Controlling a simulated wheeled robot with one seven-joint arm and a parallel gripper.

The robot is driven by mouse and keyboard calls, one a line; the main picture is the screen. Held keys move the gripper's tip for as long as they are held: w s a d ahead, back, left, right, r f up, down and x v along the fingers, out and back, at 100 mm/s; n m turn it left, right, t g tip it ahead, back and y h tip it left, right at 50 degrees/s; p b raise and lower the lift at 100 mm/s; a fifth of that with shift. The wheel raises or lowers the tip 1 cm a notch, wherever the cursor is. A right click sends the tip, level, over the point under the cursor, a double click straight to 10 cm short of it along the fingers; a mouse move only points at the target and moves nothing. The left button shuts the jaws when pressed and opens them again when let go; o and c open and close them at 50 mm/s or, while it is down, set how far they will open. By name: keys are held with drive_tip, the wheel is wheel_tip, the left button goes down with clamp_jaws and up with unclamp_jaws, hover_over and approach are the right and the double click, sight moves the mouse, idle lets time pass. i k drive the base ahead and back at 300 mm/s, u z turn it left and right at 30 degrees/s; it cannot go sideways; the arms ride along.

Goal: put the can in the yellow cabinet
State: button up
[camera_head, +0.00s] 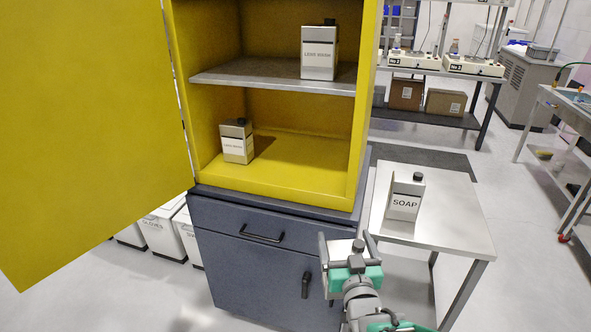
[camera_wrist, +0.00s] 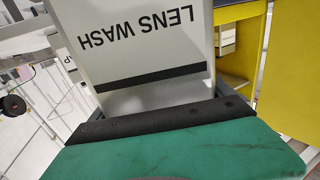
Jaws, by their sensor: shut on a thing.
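My gripper (camera_head: 349,248) is in front of the grey base unit, lower and to the right of the yellow cabinet (camera_head: 280,180). It is shut on a white can with a dark cap (camera_head: 340,249). In the wrist view this can (camera_wrist: 150,45) reads LENS WASH and fills the space above the green and black gripper (camera_wrist: 150,125). The cabinet's door (camera_head: 85,130) stands open to the left. Inside, one LENS WASH can (camera_head: 319,55) is on the grey shelf (camera_head: 275,79) and another (camera_head: 237,142) is on the yellow floor.
A small metal table (camera_head: 450,220) with a SOAP can (camera_head: 404,198) stands right of the cabinet. The grey base unit (camera_head: 230,265) has a drawer handle and a door handle. The lower compartment's right part is free. White bins (camera_head: 160,232) are under the open door.

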sight(305, 174)
drive_tip(key=u, duration=0.5)
drive_tip(key=k, duration=1.15)
drive_tip(key=u, duration=1.3)
drive_tip(key=i, duration=1.55)
drive_tip(key=z, duration=0.7)
drive_tip(key=i, duration=0.7)
drive_tip(key=z, duration=0.75)
